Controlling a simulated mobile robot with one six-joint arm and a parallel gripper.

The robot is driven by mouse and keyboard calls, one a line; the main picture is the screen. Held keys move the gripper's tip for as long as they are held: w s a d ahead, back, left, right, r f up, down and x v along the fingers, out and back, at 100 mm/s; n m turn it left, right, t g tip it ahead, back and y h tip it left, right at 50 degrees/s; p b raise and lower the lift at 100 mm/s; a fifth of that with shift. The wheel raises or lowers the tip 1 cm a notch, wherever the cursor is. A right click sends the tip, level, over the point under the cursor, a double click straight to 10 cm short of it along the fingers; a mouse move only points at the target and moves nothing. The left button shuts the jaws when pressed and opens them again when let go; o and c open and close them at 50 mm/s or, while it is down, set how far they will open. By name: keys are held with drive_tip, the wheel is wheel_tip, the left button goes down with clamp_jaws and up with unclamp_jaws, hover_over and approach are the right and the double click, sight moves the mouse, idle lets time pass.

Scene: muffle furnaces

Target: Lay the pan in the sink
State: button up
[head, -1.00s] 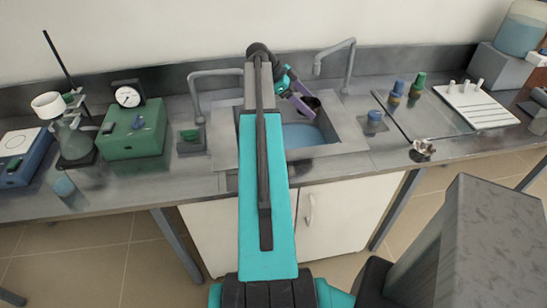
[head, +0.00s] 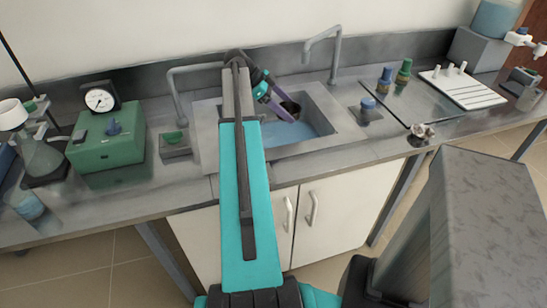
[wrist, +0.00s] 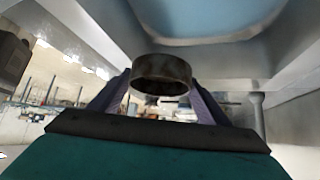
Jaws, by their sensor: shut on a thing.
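The pan (head: 291,108) is a small dark round vessel. My gripper (head: 284,112) is shut on it and holds it tilted above the sink. The sink (head: 347,127) is a grey basin set in the bench, with blue on its floor. My arm hides the left part of the basin. In the wrist view the pan (wrist: 162,70) sits between my two purple fingers (wrist: 160,98), and the blue sink floor (wrist: 190,18) shows at the top. The gap between pan and floor cannot be judged exactly.
Two taps stand behind the sink, one left (head: 177,98) and one right (head: 334,55). A green box with a gauge (head: 105,148) and a flask (head: 40,158) are on the left. A glass plate (head: 412,103) with bottles and a white rack (head: 465,88) are on the right.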

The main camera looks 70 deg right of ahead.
drive_tip(key=shift+w, duration=0.15)
drive_tip(key=shift+f, duration=0.45)
wheel_tip(320, 180, down, 13)
drive_tip(key=p, duration=0.2)
drive_tip(key=shift+f+p, duration=0.15)
drive_tip(key=shift+p, duration=0.2)
drive_tip(key=shift+f, duration=0.1)
drive_tip(key=shift+f+p, duration=0.5)
drive_tip(key=shift+f, duration=1.35)
drive_tip(key=shift+f+b, duration=0.6)
drive_tip(key=shift+b, duration=0.2)
drive_tip(key=o, duration=1.2)
